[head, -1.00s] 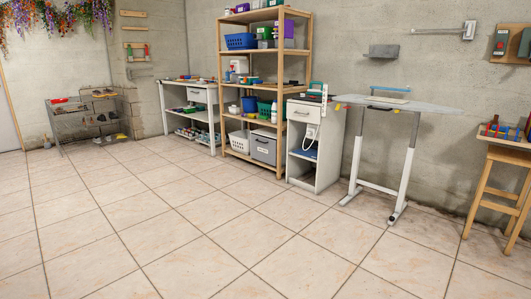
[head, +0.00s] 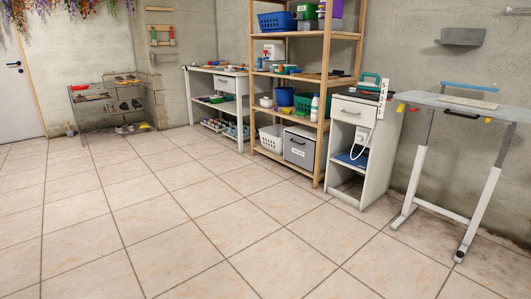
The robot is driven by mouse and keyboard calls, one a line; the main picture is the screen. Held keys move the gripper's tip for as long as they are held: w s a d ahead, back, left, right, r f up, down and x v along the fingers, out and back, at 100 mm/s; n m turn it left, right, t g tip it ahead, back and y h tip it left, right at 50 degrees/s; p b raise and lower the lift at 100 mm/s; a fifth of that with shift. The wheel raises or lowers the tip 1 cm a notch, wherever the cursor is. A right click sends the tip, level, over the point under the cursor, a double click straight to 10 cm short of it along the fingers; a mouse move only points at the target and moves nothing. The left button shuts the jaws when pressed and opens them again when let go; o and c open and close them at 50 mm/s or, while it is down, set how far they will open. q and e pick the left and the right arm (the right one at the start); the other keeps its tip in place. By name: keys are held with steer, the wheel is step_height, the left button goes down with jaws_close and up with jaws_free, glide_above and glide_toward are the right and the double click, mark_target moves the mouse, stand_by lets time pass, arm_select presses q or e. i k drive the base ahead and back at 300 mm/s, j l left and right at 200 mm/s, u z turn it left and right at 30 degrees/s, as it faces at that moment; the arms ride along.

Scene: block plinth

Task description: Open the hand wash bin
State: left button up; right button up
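A grey lidded bin (head: 299,148) with a pale label on its front sits on the bottom shelf of the wooden shelf rack; its lid looks shut, and the label is too small to read. A white basket (head: 271,137) stands to its left on the same shelf. Neither of my grippers is in view, so their state is hidden.
The wooden rack (head: 322,100) stands against the wall, with a white cabinet (head: 363,150) to its right and a white workbench (head: 216,92) to its left. A height-adjustable table (head: 445,150) stands at the right. The tiled floor (head: 180,220) in front is clear.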

mark_target(300, 150)
steer(key=i, duration=2.75)
steer(key=i+j+z, duration=0.1)
steer(key=i, duration=1.3)
steer(key=i+j, duration=0.1)
steer(key=i, duration=1.25)
